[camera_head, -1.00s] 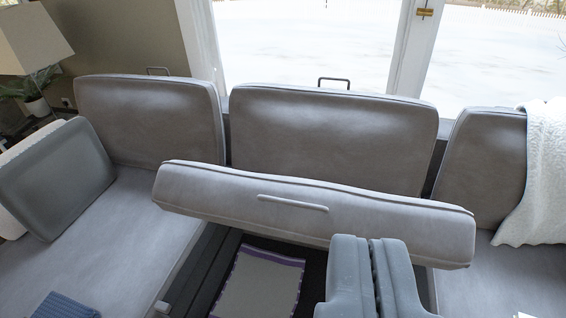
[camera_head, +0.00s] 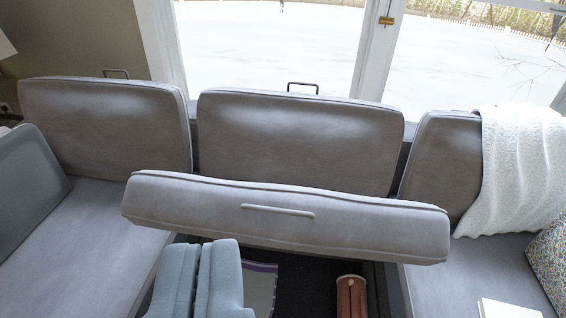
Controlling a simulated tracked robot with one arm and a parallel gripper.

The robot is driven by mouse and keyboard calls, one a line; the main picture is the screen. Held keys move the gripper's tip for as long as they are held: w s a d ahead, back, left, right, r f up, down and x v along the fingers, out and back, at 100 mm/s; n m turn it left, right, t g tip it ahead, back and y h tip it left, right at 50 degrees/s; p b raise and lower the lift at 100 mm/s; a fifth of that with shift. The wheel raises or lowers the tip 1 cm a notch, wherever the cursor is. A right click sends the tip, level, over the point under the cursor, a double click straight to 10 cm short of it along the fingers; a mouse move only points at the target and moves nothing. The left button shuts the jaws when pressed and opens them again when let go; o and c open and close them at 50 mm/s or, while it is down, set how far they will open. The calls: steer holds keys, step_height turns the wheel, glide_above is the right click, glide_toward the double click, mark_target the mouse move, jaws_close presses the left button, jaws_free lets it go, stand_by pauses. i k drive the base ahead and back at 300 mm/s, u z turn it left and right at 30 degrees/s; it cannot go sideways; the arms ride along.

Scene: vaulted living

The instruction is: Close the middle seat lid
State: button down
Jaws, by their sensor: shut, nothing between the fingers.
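The middle seat lid (camera_head: 350,223) is a grey cushioned panel, raised and tilted up over the open storage space below it. A bar handle (camera_head: 278,211) runs along its face. My gripper (camera_head: 216,250) is at the bottom centre-left, shut and empty, in front of the lid's lower left part. I cannot tell whether it touches the lid. The dark storage compartment (camera_head: 310,285) under the lid holds a grey, purple-edged cloth or mat (camera_head: 260,285) and a reddish-brown cylinder (camera_head: 351,297).
Backrest cushions (camera_head: 300,140) stand behind the lid. On the right are a white blanket (camera_head: 520,165), a patterned pillow (camera_head: 552,260) and a white book-like item (camera_head: 508,308).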

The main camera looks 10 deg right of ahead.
mark_target(284, 220)
steer(key=i, duration=0.95)
steer(key=z, duration=0.05)
